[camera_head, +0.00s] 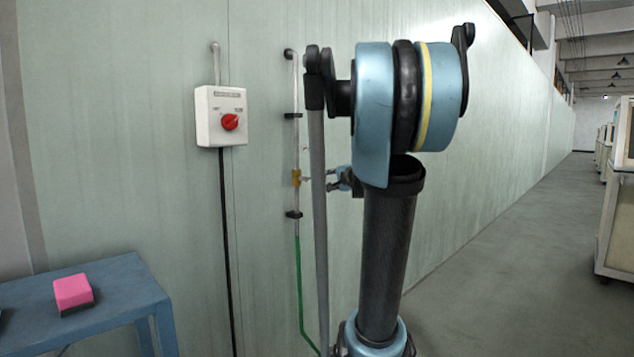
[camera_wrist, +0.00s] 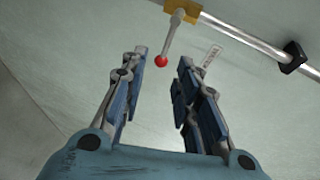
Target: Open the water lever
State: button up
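The water lever (camera_wrist: 172,35) is a thin grey rod with a red ball at its end. It sticks out from a brass valve (camera_wrist: 190,9) on a pipe in the wrist view. The valve also shows in the head view (camera_head: 296,178), on the wall pipe. My gripper (camera_wrist: 163,57) is open and empty, with the red ball showing between its two fingertips. I cannot tell whether the ball is at the depth of the fingertips. In the head view my gripper (camera_head: 334,181) is just right of the valve, partly hidden by my arm.
A white switch box (camera_head: 222,116) with a red knob is on the wall to the left. A blue table (camera_head: 120,285) with a pink block (camera_head: 74,291) stands at the lower left. The pipe has black clamps (camera_head: 293,215) above and below the valve. Floor at right is free.

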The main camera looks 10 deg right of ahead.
aim_at(319, 177)
jog(key=shift+m+t, duration=0.3)
jog(key=shift+m, duration=0.1)
jog(key=x, duration=0.6)
jog(key=d+x, duration=0.1)
jog(key=x, duration=1.1)
jog(key=shift+w+d+r, duration=0.25)
jog(key=shift+d+r, duration=0.15)
jog(key=shift+c, duration=0.3)
grip_shut()
